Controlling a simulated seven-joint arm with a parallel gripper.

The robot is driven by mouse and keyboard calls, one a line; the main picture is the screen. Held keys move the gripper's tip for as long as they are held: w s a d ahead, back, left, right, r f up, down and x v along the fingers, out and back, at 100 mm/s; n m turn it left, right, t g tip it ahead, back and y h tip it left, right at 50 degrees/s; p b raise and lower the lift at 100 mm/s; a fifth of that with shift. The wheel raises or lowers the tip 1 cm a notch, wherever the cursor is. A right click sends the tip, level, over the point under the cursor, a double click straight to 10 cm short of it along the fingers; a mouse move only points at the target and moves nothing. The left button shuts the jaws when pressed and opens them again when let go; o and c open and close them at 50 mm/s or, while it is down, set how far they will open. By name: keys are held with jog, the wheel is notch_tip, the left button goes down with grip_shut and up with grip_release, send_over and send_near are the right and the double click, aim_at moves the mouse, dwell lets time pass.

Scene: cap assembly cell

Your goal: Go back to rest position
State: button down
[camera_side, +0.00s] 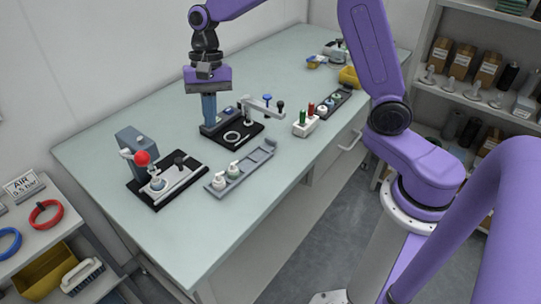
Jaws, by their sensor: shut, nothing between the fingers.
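My gripper (208,88) hangs pointing down at the upper left of the middle of the table, under a black wrist joint. It is shut and I see nothing held in it. A blue-grey upright (209,108) shows directly below it, at the left of a black-based fixture (250,138). I cannot tell how much gap there is between the gripper and this upright. The fingertips are too small to make out clearly.
A second fixture with a red ball knob (142,158) stands at the front left. A grey tray (246,172) holds white-topped parts. A white block (305,124) with green and red items and a dark rack (333,105) lie right. The table's front (185,255) is clear.

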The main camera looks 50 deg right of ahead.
jog(key=s+d+n+h, duration=0.1)
jog(key=s+d+n, duration=0.3)
jog(key=s+n, duration=0.5)
jog(key=s+d+n+t+h, duration=0.1)
jog(key=s+d+n, duration=0.4)
jog(key=s+n, duration=0.5)
jog(key=s, duration=0.9)
jog(key=shift+s+f+t, duration=0.15)
jog(key=shift+s+t, duration=0.15)
jog(key=shift+s, duration=0.05)
jog(key=shift+w+a, duration=0.1)
